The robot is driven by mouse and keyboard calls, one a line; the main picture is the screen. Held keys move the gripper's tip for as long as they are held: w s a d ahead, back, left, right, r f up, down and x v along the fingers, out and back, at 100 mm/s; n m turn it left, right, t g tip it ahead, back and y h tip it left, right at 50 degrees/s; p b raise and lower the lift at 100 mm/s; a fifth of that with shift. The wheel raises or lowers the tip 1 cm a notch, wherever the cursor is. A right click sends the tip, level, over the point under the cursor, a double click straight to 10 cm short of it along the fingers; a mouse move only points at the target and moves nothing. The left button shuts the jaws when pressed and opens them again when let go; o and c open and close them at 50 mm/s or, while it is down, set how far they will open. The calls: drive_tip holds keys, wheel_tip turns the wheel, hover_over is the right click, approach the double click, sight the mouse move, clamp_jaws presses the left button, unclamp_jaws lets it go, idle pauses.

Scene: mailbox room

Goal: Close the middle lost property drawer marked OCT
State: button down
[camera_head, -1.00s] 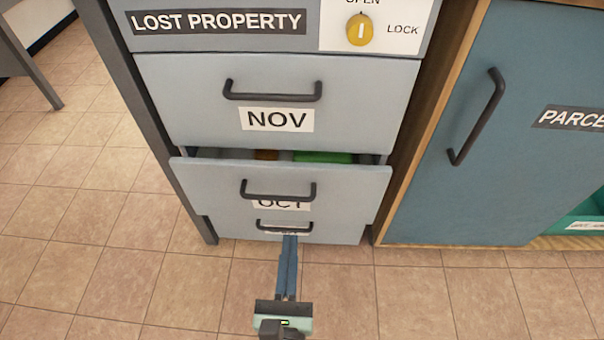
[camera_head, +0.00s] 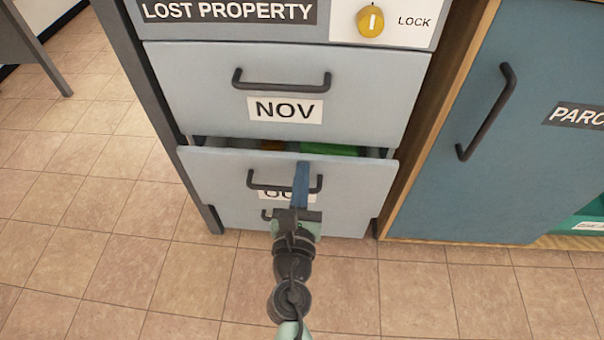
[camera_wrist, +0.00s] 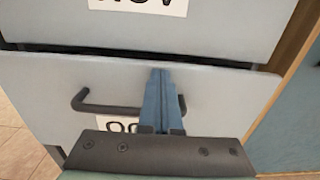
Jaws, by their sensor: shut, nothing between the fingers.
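The OCT drawer (camera_head: 350,187) is the middle one and stands partly open, with a dark gap above its front. Its black bar handle (camera_head: 265,187) and partly hidden OCT label (camera_head: 270,194) are on the front. My gripper (camera_head: 302,167) is shut and empty, its blue fingers in front of the handle's right part. In the wrist view the shut fingers (camera_wrist: 160,75) overlap the handle (camera_wrist: 95,105) near its right end, pointing at the drawer front (camera_wrist: 225,100). I cannot tell whether they touch it.
The NOV drawer (camera_head: 210,90) above is shut. A green item (camera_head: 330,150) and a brown item (camera_head: 272,145) show inside the open drawer. A blue parcel cupboard door (camera_head: 490,110) is at right. Tiled floor (camera_head: 120,240) is clear at left.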

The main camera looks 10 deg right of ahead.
sight(305, 154)
drive_tip(key=x, duration=0.4)
drive_tip(key=shift+w+d, duration=0.1)
drive_tip(key=shift+w, duration=0.1)
drive_tip(key=shift+w+r, duration=0.15)
drive_tip(key=shift+r, duration=0.05)
drive_tip(key=shift+f, duration=0.1)
